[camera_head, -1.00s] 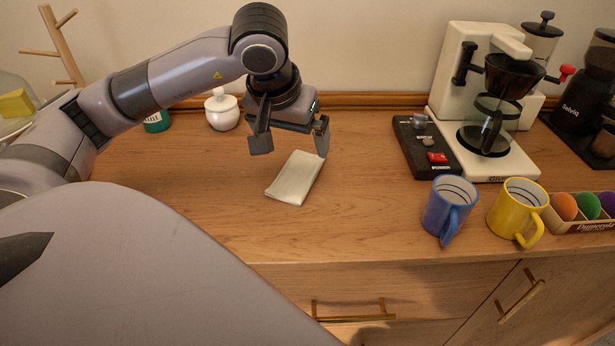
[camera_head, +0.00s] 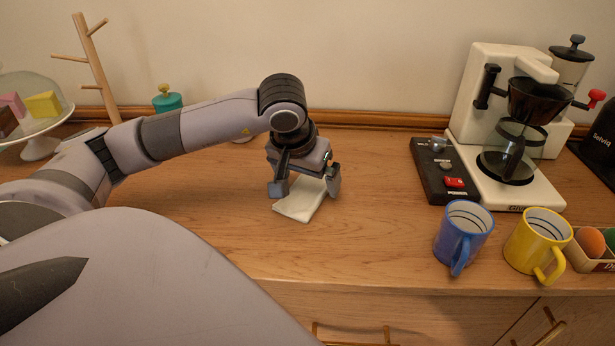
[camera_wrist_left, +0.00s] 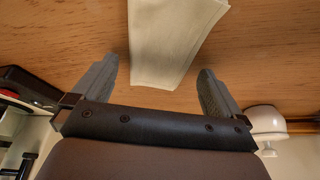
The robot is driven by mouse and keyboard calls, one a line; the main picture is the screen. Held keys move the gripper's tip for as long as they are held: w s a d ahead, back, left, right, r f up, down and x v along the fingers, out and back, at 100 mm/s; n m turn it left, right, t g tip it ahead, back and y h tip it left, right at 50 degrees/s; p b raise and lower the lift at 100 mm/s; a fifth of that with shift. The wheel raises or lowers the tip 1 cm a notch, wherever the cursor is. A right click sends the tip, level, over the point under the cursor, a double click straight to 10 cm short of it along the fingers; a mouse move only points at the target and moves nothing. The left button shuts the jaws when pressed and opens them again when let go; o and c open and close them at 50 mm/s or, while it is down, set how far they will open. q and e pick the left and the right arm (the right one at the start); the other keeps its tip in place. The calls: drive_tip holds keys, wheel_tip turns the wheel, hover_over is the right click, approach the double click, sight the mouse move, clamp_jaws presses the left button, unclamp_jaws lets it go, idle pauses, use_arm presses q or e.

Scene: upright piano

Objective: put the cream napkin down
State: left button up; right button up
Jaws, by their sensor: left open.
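The cream napkin (camera_head: 300,206) lies folded on the wooden counter (camera_head: 370,225), left of the coffee maker. My left gripper (camera_head: 305,192) is open just above it, its fingers apart on either side of the cloth. In the left wrist view the napkin (camera_wrist_left: 170,45) lies between and beyond the open fingertips (camera_wrist_left: 158,78), with clear gaps to both. The gripper covers the napkin's far part in the head view. My right gripper is not in view.
A blue mug (camera_head: 462,236) and a yellow mug (camera_head: 538,244) stand at the front right. A coffee maker (camera_head: 510,185) and a black device (camera_head: 443,172) stand behind them. A glass-domed cake stand (camera_head: 40,148) is at the far left. Counter around the napkin is clear.

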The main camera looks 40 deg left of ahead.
sight(308, 186)
use_arm(q)
drive_tip(key=shift+w+f, duration=0.1)
drive_tip(key=shift+f, duration=0.1)
idle(0.3)
drive_tip(key=c, duration=1.1)
wheel_tip(308, 186, up, 20)
drive_tip(key=p, duration=0.3)
drive_tip(key=shift+p, duration=0.3)
